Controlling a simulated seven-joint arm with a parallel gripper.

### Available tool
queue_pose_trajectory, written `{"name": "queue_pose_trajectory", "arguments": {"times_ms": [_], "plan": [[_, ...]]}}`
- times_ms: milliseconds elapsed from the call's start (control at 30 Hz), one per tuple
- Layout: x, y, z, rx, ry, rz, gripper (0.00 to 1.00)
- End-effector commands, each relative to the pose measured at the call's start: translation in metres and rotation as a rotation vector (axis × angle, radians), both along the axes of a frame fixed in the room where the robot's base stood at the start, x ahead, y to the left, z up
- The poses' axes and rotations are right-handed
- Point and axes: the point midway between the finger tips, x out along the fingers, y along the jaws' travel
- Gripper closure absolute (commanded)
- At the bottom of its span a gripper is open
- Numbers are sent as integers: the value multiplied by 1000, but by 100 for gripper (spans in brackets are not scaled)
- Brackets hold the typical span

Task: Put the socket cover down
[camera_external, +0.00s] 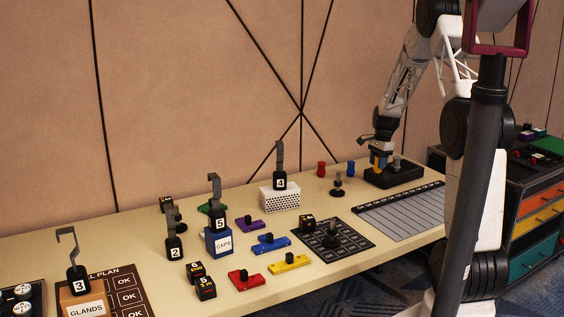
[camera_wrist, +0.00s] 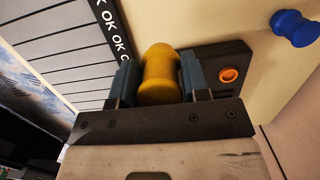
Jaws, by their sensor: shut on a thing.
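My gripper (camera_external: 379,163) is at the far right end of the table, low over the black base block (camera_external: 398,178). In the wrist view my gripper (camera_wrist: 158,77) is shut on a yellow spool-shaped piece (camera_wrist: 159,74), apparently the socket cover, with a blue-grey finger on each side. The black block (camera_wrist: 238,95) also shows there, just right of the fingers, with an orange-ringed round socket (camera_wrist: 229,75). The lower end of the yellow piece is hidden, so I cannot tell whether it touches the block.
A red spool (camera_external: 321,169) and a blue spool (camera_external: 350,168) stand left of the block. A dark knobbed post (camera_external: 338,184) is close by. A lined grey board (camera_external: 400,211) lies in front. Numbered hooks, coloured bars and small blocks fill the table farther left.

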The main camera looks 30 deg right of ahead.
Motion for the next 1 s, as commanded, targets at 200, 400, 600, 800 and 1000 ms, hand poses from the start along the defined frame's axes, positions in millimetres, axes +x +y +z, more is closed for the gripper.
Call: {"name": "queue_pose_trajectory", "arguments": {"times_ms": [200, 400, 600, 800, 1000], "plan": [[0, 0, 0, 0, 0, 0, 80], [0, 0, 4, -1, -1, 0, 80], [0, 0, 28, -1, -2, 1, 80], [0, 0, 58, -1, -2, 1, 80], [0, 0, 88, -1, -2, 0, 80]]}}
